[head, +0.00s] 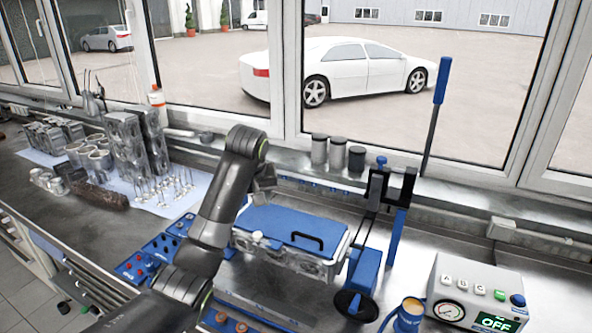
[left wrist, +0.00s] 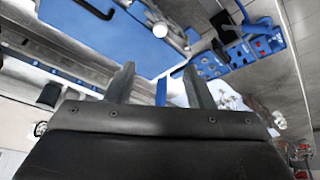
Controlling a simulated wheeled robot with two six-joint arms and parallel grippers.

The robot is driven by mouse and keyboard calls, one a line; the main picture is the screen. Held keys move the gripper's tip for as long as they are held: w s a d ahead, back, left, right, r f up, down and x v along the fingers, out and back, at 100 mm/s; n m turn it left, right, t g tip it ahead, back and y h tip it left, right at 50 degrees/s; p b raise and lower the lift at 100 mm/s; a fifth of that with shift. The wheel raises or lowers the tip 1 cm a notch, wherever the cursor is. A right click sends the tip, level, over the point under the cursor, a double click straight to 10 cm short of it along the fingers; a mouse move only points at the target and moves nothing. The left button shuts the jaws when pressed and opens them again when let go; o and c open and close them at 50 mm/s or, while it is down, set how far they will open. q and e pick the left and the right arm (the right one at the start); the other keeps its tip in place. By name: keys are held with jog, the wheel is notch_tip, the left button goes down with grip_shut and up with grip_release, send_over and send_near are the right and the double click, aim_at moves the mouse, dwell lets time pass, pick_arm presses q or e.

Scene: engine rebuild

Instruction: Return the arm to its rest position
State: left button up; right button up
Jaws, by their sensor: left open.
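My left arm reaches up from the bottom of the head view. Its gripper (head: 264,190) hangs at the back left of the blue-topped block (head: 290,222), and the arm hides part of it. In the left wrist view the two fingers of the gripper (left wrist: 158,82) stand apart with nothing between them. The blue cover (left wrist: 110,35) with its black handle shows beyond the fingers in that view. I cannot tell how high the gripper is above the bench. My right gripper is in neither view.
A lever press (head: 378,190) with a tall blue handle stands right of the block. A control box (head: 478,290) reading OFF is at the lower right. Blue trays (head: 150,258) lie left of the arm. Metal engine parts (head: 122,145) stand at the back left, below the windows.

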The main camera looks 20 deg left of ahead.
pick_arm(q)
jog(key=s+a+f+m, duration=0.2)
jog(key=s+f+m, duration=0.1)
jog(key=s+f, duration=1.65)
jog(key=s+a+f+m, duration=0.1)
jog(key=s+f, duration=0.1)
jog(key=s, duration=1)
jog(key=s+f+m, duration=0.1)
jog(key=s+f, duration=0.2)
jog(key=s, duration=0.9)
notch_tip(320, 180, down, 31)
jog(key=a+g+b, duration=0.2)
jog(key=b, duration=0.6)
jog(key=s+d+f+b, duration=0.1)
jog(key=s+f+b, duration=0.2)
jog(key=s+f, duration=0.4)
jog(key=s+f+g+b, duration=0.1)
jog(key=s+f+b, duration=0.2)
jog(key=s+f, duration=0.5)
notch_tip(320, 180, down, 9)
jog(key=shift+d+r+h, duration=0.15)
jog(key=shift+d+h, duration=0.2)
jog(key=shift+h, duration=0.05)
